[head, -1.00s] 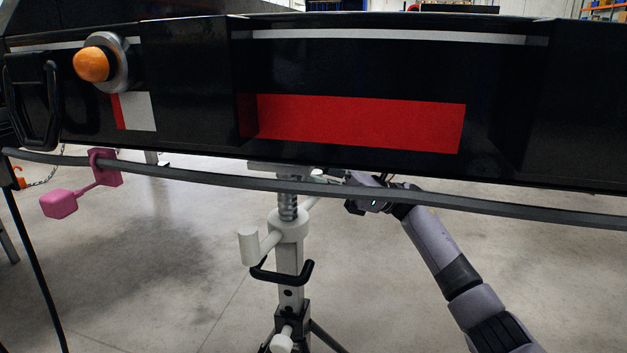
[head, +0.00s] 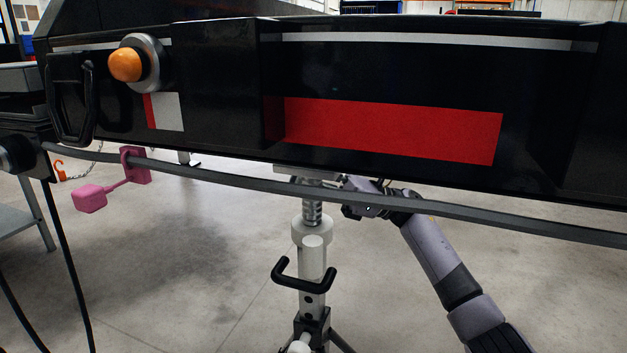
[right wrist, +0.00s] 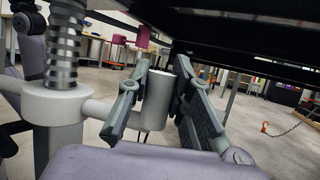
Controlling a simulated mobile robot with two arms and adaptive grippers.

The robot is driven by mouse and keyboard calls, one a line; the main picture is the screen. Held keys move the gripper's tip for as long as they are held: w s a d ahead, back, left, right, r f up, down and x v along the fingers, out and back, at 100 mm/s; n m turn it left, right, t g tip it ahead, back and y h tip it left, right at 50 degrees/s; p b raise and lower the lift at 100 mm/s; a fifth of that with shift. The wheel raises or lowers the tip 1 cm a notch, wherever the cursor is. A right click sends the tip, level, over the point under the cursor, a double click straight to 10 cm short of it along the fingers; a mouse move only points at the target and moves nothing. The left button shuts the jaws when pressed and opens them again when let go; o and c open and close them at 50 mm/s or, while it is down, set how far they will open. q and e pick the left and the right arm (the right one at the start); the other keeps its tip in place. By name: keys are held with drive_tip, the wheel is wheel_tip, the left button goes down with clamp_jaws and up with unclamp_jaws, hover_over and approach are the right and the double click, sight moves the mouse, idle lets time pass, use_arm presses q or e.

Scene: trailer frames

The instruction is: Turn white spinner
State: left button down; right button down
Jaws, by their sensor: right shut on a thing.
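The white spinner is a collar (head: 311,230) with side handles on a threaded jack post under the black trailer beam. In the head view my right gripper (head: 352,198) is partly hidden by the cable. My left gripper is not in view.
A grey cable (head: 450,208) runs across in front of the post and my right arm. The black beam (head: 220,110) is close above. A black crank handle (head: 304,280) sticks out below the spinner. A pink block (head: 90,198) hangs at the left.

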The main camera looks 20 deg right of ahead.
drive_tip(key=shift+w, duration=0.1)
drive_tip(key=c, duration=1.4)
unclamp_jaws()
drive_tip(key=shift+a, duration=0.1)
drive_tip(key=v, duration=1.2)
